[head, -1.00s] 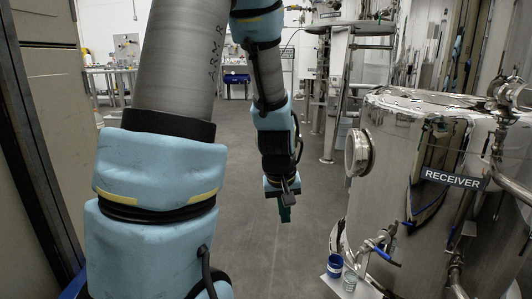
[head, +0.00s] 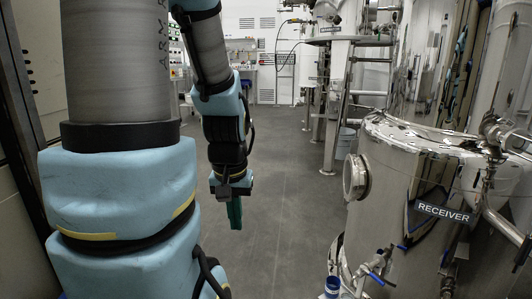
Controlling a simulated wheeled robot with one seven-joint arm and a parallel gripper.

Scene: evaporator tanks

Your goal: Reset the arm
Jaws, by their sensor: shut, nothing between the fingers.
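My gripper (head: 235,214) hangs at the end of my blue-and-grey arm, left of the middle in the head view. Its dark green fingers point down and are shut with nothing between them. It hangs over the open grey floor, apart from the steel receiver tank (head: 405,200) at the right. The upper end of my arm runs out of the picture at the top.
The tank bears a sign (head: 444,212) reading RECEIVER, a round side port (head: 356,177) and a blue-handled valve (head: 378,275). A steel platform (head: 355,40) stands behind. The middle floor (head: 285,215) is clear.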

